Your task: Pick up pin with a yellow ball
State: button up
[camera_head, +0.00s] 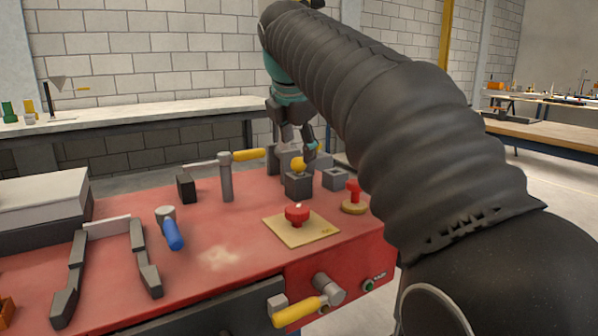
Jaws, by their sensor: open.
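The pin with a yellow ball (299,164) stands upright in a small dark grey block (298,186) toward the back right of the red bench. Only its yellow ball shows; its shaft is hidden in the block. My gripper (298,148) is open and points down, just above and around the yellow ball. One finger shows to the right of the ball. Whether the fingers touch the ball cannot be told from here. My dark, sleeved arm fills the right of the view.
A grey post with a yellow handle (226,177) stands left of the block. Grey blocks (335,179) and a red knob (353,192) stand close on the right. A red knob on a tan plate (297,213) sits in front. The red bench top (215,235) is clear at front centre.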

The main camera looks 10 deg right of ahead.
aim_at(297, 160)
jog(key=x, duration=0.5)
jog(key=shift+w+a+b, duration=0.15)
jog(key=shift+w+b, duration=0.05)
jog(key=shift+b, duration=0.15)
grip_shut()
